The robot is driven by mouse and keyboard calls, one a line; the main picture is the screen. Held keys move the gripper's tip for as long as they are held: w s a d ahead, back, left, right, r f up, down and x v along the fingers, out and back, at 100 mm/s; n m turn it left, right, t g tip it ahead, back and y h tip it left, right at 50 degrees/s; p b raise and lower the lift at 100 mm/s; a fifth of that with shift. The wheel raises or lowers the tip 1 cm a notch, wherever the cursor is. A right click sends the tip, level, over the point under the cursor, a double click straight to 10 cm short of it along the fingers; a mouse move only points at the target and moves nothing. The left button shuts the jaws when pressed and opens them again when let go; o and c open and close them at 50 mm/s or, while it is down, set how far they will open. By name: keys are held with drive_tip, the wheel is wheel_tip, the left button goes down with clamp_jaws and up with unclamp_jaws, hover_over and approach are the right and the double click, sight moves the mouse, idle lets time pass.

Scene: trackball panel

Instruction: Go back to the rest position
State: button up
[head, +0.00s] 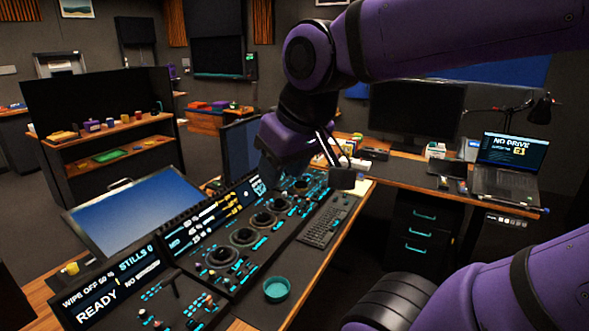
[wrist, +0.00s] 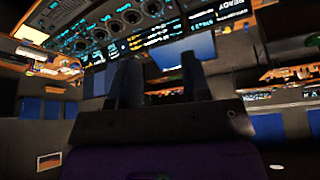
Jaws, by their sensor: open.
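My gripper (head: 275,176) hangs from the purple arm above the back part of the trackball panel (head: 236,237) in the head view. In the wrist view, my gripper (wrist: 160,66) shows two dark fingers spread apart with nothing between them. The panel also shows in the wrist view (wrist: 110,27), upside down at the top. It has several round trackball units, blue-lit keys and lit displays. In the head view the gripper looks clear of the panel, but its exact height is hard to tell. The hand hides part of the panel's far end.
A teal bowl (head: 277,289) sits at the desk's front edge, near a keyboard (head: 328,219). A tilted blue screen (head: 135,213) stands behind the panel. A laptop (head: 510,165) and a dark monitor (head: 415,113) are on the right desk. Open floor lies at the left.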

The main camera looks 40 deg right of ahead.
drive_tip(key=shift+s+d+r, duration=0.1)
drive_tip(key=shift+s+r, duration=0.05)
drive_tip(key=shift+s, duration=1.05)
idle(1.5)
